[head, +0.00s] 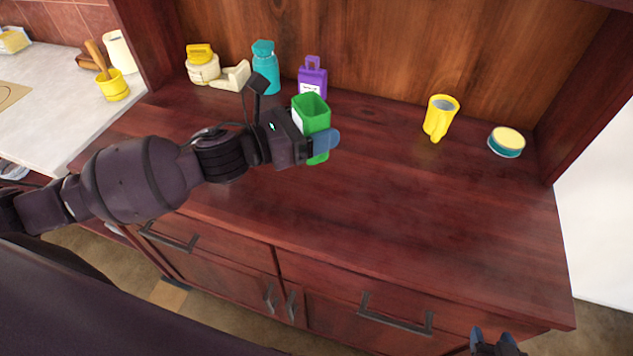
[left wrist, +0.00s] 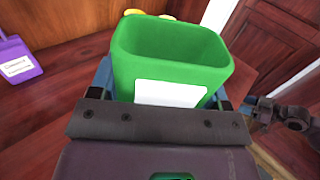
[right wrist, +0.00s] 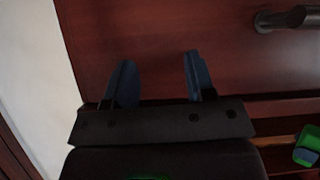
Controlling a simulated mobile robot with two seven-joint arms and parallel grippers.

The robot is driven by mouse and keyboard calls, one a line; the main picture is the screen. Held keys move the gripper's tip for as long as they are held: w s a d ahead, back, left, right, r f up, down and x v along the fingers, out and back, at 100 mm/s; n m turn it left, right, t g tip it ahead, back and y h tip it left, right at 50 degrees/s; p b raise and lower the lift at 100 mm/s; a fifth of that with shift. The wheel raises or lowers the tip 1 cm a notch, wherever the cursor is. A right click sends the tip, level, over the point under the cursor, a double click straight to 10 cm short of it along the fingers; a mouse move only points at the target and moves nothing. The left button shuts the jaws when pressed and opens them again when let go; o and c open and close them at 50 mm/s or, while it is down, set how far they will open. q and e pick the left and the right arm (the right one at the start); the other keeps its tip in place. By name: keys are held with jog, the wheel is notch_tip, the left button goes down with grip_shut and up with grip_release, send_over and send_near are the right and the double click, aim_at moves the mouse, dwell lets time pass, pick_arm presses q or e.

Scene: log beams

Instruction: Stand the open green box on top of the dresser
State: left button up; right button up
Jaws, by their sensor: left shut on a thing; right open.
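The open green box (head: 311,112) is upright at the middle of the dresser, over its top. My left gripper (head: 322,143) is shut on the green box, with a blue finger across its side. In the left wrist view the green box (left wrist: 170,62) shows its open mouth and a white label, between my fingers. I cannot tell whether its base touches the wood. The dresser top (head: 400,190) is dark red wood. My right gripper (head: 495,345) is low at the dresser's front edge. It is open and empty in the right wrist view (right wrist: 158,80).
Behind the box stand a purple bottle (head: 313,80), a teal bottle (head: 265,68), a cream tape dispenser (head: 236,76) and a yellow-lidded jar (head: 203,66). To the right are a yellow cup (head: 439,117) and a round tin (head: 506,142). The front middle and right of the top are clear.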

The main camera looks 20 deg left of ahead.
pick_arm(q)
jog(key=shift+f+b, duration=0.85)
jog(key=shift+f, duration=6.4)
pick_arm(e)
notch_tip(320, 180, down, 2)
jog(key=shift+s+f, duration=0.15)
jog(key=shift+f, duration=0.05)
jog(key=shift+s+d, duration=0.1)
pick_arm(q)
jog(key=shift+f, duration=0.15)
jog(key=o, duration=1)
pick_arm(e)
jog(key=shift+s+f, duration=0.35)
jog(key=shift+s, duration=0.1)
jog(key=shift+r, duration=0.1)
